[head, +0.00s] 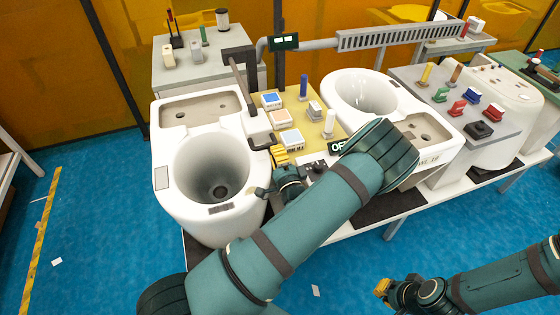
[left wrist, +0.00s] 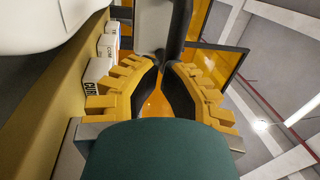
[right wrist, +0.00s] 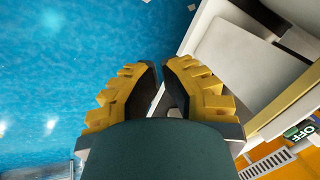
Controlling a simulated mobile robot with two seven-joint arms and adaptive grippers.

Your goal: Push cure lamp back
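The cure lamp (head: 238,54) appears to be the dark grey bent arm and head standing behind the left toilet bowl (head: 212,170). Its lower end by the bowl's right rim is partly unclear.
A yellow board (head: 309,130) with small boxes and bottles lies between the left bowl and a second toilet (head: 365,92). An "OFF" display (head: 337,146) is close to my left forearm. A grey table (head: 463,120) with colored stamps is at right.

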